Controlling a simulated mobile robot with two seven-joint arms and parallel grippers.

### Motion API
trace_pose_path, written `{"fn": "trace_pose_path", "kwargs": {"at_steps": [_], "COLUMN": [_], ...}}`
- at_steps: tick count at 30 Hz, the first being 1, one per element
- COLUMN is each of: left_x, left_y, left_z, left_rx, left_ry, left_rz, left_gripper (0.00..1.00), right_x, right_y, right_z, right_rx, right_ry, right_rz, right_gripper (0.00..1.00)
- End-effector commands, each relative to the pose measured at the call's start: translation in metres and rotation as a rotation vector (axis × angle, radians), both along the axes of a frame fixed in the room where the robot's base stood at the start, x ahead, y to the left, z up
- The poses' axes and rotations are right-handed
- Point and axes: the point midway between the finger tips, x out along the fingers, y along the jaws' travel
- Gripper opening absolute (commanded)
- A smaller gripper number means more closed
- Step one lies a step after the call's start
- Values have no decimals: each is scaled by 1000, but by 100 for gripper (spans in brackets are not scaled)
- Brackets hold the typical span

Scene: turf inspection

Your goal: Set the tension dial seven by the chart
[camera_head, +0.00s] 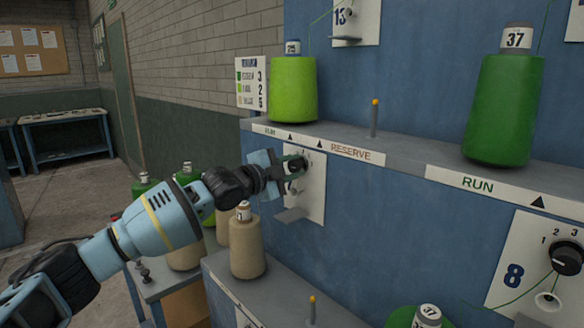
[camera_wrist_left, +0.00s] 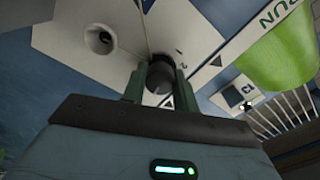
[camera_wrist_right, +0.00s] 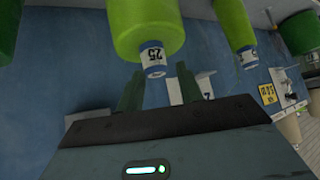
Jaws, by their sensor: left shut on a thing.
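The tension dial plate (camera_head: 314,190) is on the blue panel under the shelf in the head view; its number is mostly hidden by my gripper. My left gripper (camera_head: 292,164) is shut on its dark round dial knob (camera_wrist_left: 160,76), between the two fingers in the left wrist view. Small scale marks show beside the knob; its pointer setting cannot be read. The chart (camera_head: 251,86) hangs at the shelf's left end, with coloured rows and the numbers 3, 2 and 5. My right gripper (camera_wrist_right: 160,88) is open and empty, near a lime cone labelled 25 (camera_wrist_right: 146,25).
The lime cone (camera_head: 293,90) stands on the shelf (camera_head: 350,140) above the dial. A dark green cone 37 (camera_head: 503,110) stands at right. Dial eight (camera_head: 566,257) is lower right. A beige cone (camera_head: 247,246) stands just below my left gripper; a peg (camera_head: 374,118) rises from the shelf.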

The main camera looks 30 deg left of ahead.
Motion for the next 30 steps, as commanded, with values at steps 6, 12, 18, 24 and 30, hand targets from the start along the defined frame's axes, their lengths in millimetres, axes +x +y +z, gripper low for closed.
{"fn": "trace_pose_path", "kwargs": {"at_steps": [6, 12, 18, 24, 30], "left_x": [0, 0, 0, -4, -26], "left_y": [0, 0, 0, 2, 10], "left_z": [-1, -1, 0, 0, -1], "left_rx": [4, 3, 2, 3, 4], "left_ry": [0, 0, 0, -1, -1], "left_rz": [1, 1, 1, 0, 1], "left_gripper": [6, 47, 51, 51, 51], "right_x": [-1, -1, -2, -2, -1], "right_y": [-1, -3, -4, -3, -3], "right_z": [-1, -1, -1, -1, 0], "right_rx": [-2, -7, -9, -10, -8], "right_ry": [1, 2, 3, 3, 1], "right_rz": [2, 8, 11, 10, 8], "right_gripper": [36, 36, 36, 36, 36]}}
